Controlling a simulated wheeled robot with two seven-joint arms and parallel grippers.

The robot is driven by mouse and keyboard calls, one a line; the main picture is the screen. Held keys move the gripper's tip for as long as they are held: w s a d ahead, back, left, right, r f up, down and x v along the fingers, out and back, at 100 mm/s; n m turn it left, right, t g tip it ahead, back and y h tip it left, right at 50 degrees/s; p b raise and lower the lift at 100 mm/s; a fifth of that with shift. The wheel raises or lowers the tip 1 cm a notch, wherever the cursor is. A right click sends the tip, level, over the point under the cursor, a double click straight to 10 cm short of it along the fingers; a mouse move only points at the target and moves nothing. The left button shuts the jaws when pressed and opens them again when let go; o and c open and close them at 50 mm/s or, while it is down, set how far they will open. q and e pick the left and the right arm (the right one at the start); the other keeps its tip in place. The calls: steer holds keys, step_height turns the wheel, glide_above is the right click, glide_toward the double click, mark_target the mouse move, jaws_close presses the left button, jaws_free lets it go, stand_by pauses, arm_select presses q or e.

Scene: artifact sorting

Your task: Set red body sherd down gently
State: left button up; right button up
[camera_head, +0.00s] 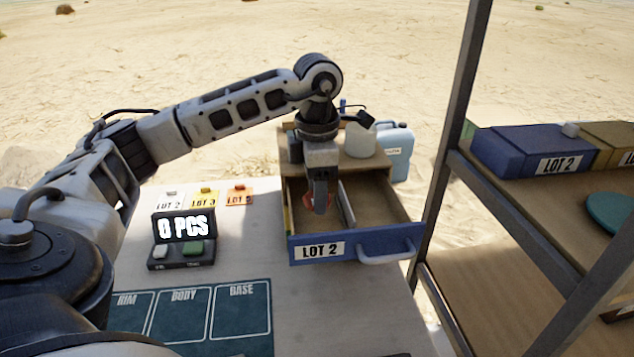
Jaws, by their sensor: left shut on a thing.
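My left gripper (320,203) points down into the open blue-fronted drawer labelled LOT 2 (372,241). It is shut on the red body sherd (307,201), of which only a small red edge shows beside the fingers. The sherd is inside the drawer's left compartment, left of the divider (346,203). I cannot tell whether it touches the drawer floor. My right gripper is not in view.
A dark green mat (190,343) marked RIM, BODY and BASE lies on the table front. A display reading 0 PCS (183,228) stands behind it, near coloured lot cards (239,199). A shelf rack (513,240) with blue and tan boxes stands at the right.

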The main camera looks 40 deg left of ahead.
mark_target(317, 222)
arm_select(q)
step_height(317, 222, down, 4)
steer(key=shift+r+b, duration=0.15)
steer(key=shift+b, duration=0.95)
steer(key=shift+f+b, duration=0.35)
steer(key=shift+f, duration=0.25)
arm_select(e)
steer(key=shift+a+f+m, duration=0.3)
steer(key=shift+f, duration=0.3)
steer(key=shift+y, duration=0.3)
arm_select(q)
steer(key=o, duration=1)
steer(key=shift+o, duration=0.2)
